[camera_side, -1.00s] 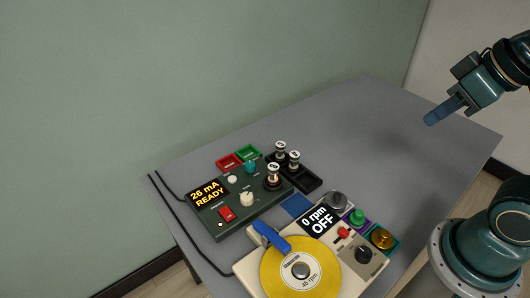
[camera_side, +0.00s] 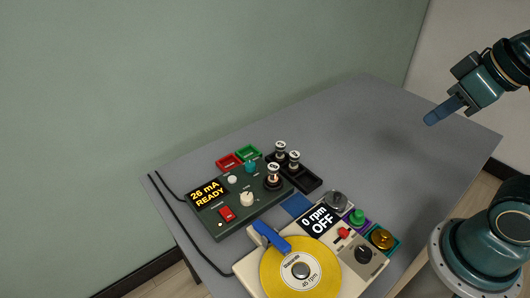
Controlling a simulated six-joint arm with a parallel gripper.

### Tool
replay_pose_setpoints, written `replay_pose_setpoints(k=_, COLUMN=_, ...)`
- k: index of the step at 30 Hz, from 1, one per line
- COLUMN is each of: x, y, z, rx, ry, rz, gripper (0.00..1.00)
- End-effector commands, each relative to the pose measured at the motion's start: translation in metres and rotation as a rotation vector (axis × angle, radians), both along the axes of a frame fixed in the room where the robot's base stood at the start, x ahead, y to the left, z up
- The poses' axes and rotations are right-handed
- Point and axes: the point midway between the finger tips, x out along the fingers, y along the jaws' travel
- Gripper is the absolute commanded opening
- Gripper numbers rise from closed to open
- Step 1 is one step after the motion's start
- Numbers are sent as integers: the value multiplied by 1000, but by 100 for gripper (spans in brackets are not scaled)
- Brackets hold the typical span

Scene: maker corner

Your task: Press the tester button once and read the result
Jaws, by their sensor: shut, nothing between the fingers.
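The tester (camera_side: 248,206) is a dark green box on the left of the table. Its display (camera_side: 208,193) reads "26 mA READY" in yellow. I cannot tell which is the tester button. A tube (camera_side: 273,173) stands in its socket, glowing orange low down. My gripper (camera_side: 436,117) is shut and empty, high over the table's right side, well apart from the tester.
A record player (camera_side: 258,257) with a yellow disc (camera_side: 300,268) stands in front, its display reading "0 rpm OFF". A black tray (camera_side: 309,181) with two tubes and red (camera_side: 229,161) and green (camera_side: 248,152) bins sit behind the tester. The table's (camera_side: 370,130) back right is clear.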

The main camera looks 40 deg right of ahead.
Motion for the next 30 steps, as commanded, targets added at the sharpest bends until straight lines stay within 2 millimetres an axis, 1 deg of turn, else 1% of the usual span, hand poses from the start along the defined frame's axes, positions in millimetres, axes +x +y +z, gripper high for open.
replay_pose_setpoints(k=23, x=0, y=0, z=0, rx=0, ry=0, rz=0, gripper=0)
replay_pose_setpoints(k=26, x=2, y=0, z=0, rx=-1, ry=-1, rz=3, gripper=0)
replay_pose_setpoints(k=30, x=8, y=1, z=1, rx=-6, ry=-4, rz=16, gripper=0)
